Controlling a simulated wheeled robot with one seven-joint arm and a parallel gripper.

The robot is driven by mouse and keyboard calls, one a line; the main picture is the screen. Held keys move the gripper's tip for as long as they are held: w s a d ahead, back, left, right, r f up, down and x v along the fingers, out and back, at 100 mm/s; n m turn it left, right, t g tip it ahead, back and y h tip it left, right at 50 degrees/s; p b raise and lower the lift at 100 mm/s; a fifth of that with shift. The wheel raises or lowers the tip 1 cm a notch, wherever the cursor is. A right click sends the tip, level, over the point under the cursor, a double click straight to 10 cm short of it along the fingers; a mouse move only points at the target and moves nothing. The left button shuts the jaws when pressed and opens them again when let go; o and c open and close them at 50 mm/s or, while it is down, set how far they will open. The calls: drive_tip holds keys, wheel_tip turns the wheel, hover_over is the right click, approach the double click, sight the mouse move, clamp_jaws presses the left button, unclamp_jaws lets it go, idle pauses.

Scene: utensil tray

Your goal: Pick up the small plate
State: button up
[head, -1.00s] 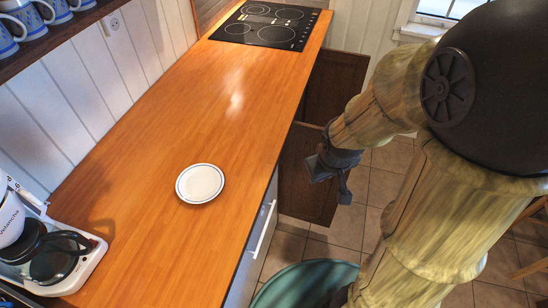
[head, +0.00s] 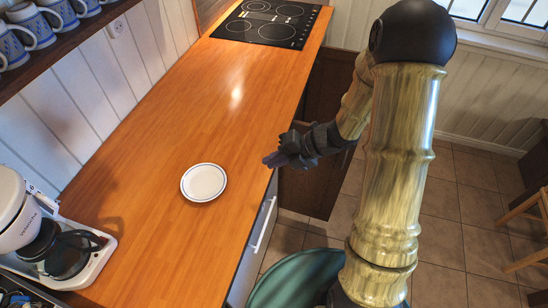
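The small plate (head: 203,182) is white with a thin dark ring near its rim. It lies flat on the orange-brown wooden counter (head: 175,245), left of the counter's front edge. My gripper (head: 272,160) is at the end of my arm, over the counter's front edge, to the right of the plate and slightly farther back. Its dark fingers point left, toward the plate's side. It is apart from the plate and holds nothing that I can see. The gap between the fingers is too small to make out.
A white coffee maker (head: 95,262) with a glass pot stands at the lower left. A black cooktop (head: 266,22) is at the far end. Blue-and-white mugs (head: 25,25) sit on a wall shelf (head: 70,42). The counter around the plate is clear.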

drive_tip(key=shift+s, duration=0.1)
drive_tip(key=shift+a, duration=0.15)
drive_tip(key=p, duration=0.2)
approach(224, 182)
drive_tip(key=x, duration=0.8)
clamp_jaws()
